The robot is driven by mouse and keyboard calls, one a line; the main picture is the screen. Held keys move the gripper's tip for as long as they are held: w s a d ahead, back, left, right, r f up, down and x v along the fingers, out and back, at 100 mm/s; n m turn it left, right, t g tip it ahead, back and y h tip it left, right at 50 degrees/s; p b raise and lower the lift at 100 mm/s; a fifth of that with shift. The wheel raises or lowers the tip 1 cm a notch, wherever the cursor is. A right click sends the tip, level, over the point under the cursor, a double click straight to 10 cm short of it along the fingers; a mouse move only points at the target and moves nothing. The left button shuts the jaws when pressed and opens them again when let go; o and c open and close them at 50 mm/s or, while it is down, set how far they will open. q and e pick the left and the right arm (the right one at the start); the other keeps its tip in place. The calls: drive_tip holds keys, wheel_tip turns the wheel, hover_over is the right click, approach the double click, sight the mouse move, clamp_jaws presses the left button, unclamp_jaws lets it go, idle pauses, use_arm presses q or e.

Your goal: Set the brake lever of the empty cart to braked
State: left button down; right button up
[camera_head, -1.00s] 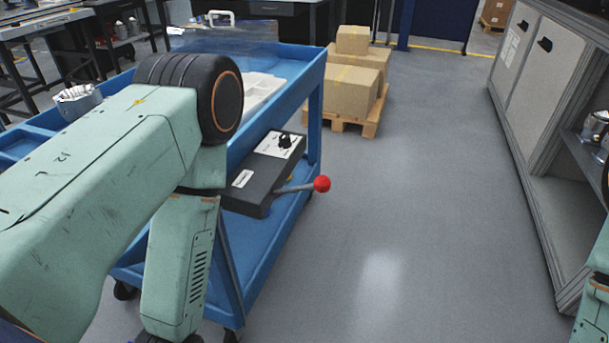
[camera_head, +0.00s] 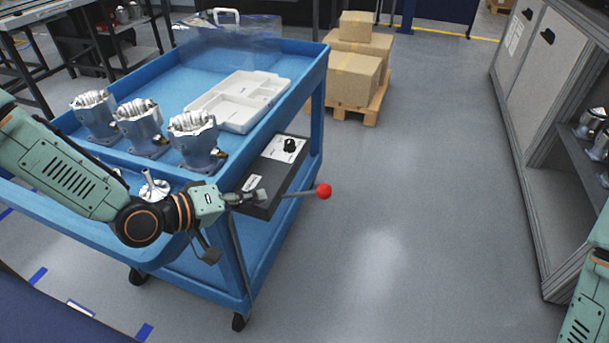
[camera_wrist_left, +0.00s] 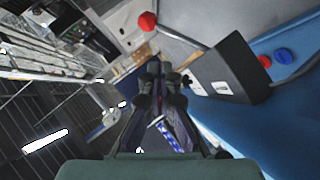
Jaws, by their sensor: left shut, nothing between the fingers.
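A blue cart (camera_head: 262,255) stands in the middle of the head view. A dark brake box (camera_head: 268,178) with a white label plate and black knob sits under its top tray. The brake lever (camera_head: 300,193) sticks out to the right from the box and ends in a red ball (camera_head: 323,191). The ball (camera_wrist_left: 148,21) and box (camera_wrist_left: 235,68) also show in the left wrist view. My left gripper (camera_head: 262,196) is shut and empty, its tips close to the lever's base; contact cannot be told. The right gripper is out of view.
Several metal housings (camera_head: 192,138) and a white divided tray (camera_head: 240,103) are on the cart's top. Cardboard boxes (camera_head: 352,80) stand on a pallet behind. A grey cabinet (camera_head: 545,150) lines the right. The floor between cart and cabinet is clear.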

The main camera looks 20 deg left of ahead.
use_arm(q)
drive_tip(key=shift+w+a+r+t+h, duration=0.15)
drive_tip(key=shift+w+r+t, duration=0.05)
drive_tip(key=shift+r, duration=0.35)
drive_tip(key=shift+w+a+r+t+h, duration=0.1)
drive_tip(key=shift+w+r+t+h, duration=0.1)
drive_tip(key=shift+r, duration=0.3)
drive_tip(key=shift+f, duration=0.1)
drive_tip(key=b, duration=0.6)
hover_over(301, 193)
drive_tip(key=s+a, duration=0.1)
drive_tip(key=s, duration=0.2)
wheel_tip(301, 193, down, 4)
drive_tip(key=r, duration=0.1)
drive_tip(key=d+f, duration=0.2)
drive_tip(key=shift+w+d+f+b, duration=0.2)
drive_tip(key=shift+w+d+b, duration=0.15)
drive_tip(key=shift+d+b, duration=0.05)
